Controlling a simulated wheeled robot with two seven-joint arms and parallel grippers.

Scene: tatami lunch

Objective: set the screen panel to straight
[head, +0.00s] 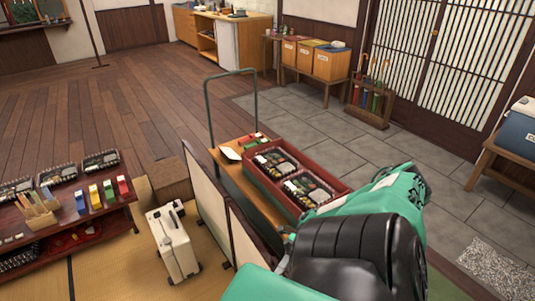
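The screen panel (207,199) is a standing folding screen with pale faces and dark wooden frames, at the centre of the head view. A second leaf (245,242) joins it on the nearer side. The two leaves look close to one line, but a slight angle at the joint cannot be judged. The near end of the screen is hidden behind my green and black arm, which fills the lower right. No fingertips show, so I cannot see whether the arm touches the screen. My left gripper is not in the view.
A white case (174,243) stands just left of the screen. A cart with a red tray (255,176) of boxed lunches stands close on its right. A low wooden table (112,213) with lunch boxes and bottles is at left. The wooden floor behind is open.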

